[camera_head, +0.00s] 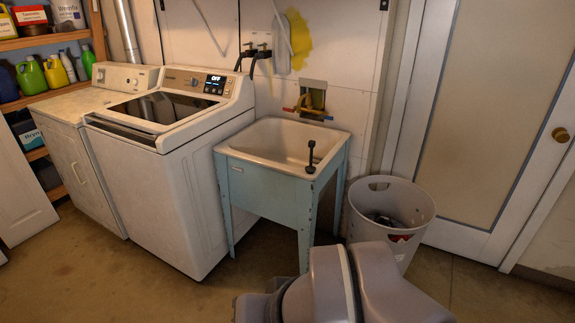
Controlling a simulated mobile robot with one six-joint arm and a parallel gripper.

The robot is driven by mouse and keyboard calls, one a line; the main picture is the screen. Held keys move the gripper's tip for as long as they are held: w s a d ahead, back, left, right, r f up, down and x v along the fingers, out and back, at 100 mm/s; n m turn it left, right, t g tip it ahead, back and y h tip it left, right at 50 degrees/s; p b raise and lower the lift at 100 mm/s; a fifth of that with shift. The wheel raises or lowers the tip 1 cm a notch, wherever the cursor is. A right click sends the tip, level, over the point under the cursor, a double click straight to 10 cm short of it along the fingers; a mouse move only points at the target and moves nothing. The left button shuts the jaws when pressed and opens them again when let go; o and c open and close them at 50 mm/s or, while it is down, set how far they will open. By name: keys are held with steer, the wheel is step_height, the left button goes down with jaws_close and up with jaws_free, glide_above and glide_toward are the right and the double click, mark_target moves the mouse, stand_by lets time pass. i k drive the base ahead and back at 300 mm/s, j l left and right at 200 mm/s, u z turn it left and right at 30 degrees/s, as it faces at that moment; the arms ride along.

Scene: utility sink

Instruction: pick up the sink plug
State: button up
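A small black object that looks like the sink plug (310,168) stands on the front rim of the utility sink (258,151), right of the middle. It has a thin upright stem with a knob on top and a wider base. The sink has a white basin on a pale blue stand with legs. The drain at the bottom of the basin is hidden. Grey rounded links of my own arm show at the bottom of the view, in front of the sink and below the plug. My gripper's fingers are not visible.
A washing machine (187,190) stands close on the sink's left. A light grey bin (390,222) with things inside stands on its right, partly behind my arm. Brass faucet (313,99) is on the back wall. A door (480,110) is at right. Floor in front is clear.

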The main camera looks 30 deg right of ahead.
mark_target(310, 170)
steer(key=i+l+z, duration=0.2)
steer(key=i, duration=0.35)
steer(key=i+j+z, duration=0.1)
steer(key=i+z, duration=0.15)
steer(key=i, duration=0.3)
steer(key=i+j+z, duration=0.2)
steer(key=i, duration=0.35)
steer(key=i+j+z, duration=0.2)
steer(key=i, duration=0.4)
